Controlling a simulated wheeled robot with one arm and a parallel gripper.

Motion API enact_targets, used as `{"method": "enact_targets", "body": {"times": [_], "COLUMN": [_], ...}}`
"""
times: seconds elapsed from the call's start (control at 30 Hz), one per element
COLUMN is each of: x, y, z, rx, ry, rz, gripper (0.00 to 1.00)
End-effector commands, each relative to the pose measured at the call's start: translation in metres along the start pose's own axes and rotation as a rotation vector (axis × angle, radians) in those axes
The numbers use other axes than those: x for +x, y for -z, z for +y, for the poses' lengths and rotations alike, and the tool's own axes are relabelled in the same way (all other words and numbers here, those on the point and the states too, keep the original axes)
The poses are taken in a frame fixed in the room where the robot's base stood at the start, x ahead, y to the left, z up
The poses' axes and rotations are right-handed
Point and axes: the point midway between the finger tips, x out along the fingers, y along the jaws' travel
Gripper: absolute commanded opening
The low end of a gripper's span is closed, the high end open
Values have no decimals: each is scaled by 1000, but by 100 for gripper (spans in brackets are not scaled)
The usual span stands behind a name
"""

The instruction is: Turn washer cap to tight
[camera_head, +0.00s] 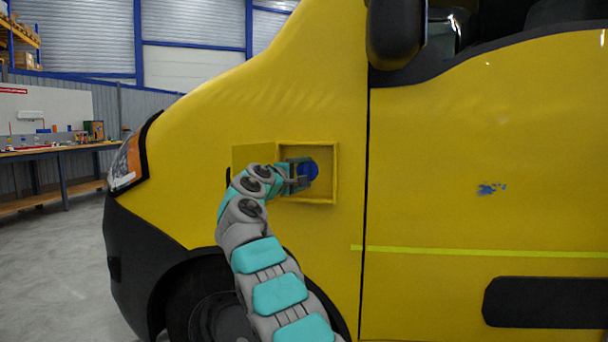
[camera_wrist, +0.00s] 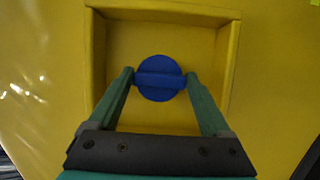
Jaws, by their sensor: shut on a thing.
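The blue washer cap (camera_wrist: 160,66) is round with a raised grip bar across it, and it sits in a square yellow recess (camera_wrist: 165,116) in the van's side. In the wrist view the bar lies close to level, tilted very slightly. My gripper (camera_wrist: 160,80) has a green finger at each end of the bar and is shut on the cap. No tight mark can be made out.
The recess's yellow flap (camera_head: 252,157) stands open on the left, close to my wrist. The yellow van (camera_head: 470,180) fills most of the view, with its mirror (camera_head: 395,32) above right. A workbench (camera_head: 55,150) stands far left beyond clear floor.

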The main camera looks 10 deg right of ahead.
Motion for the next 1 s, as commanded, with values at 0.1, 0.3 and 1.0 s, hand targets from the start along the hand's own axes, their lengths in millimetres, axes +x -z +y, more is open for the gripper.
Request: {"method": "enact_targets", "body": {"times": [0.1, 0.3, 1.0], "x": [1, 1, -43], "y": [-1, 0, 0], "z": [-2, -2, -3], "rx": [0, 0, -3], "ry": [4, 3, 0], "rz": [-2, -2, -2], "gripper": [27, 100, 100]}}
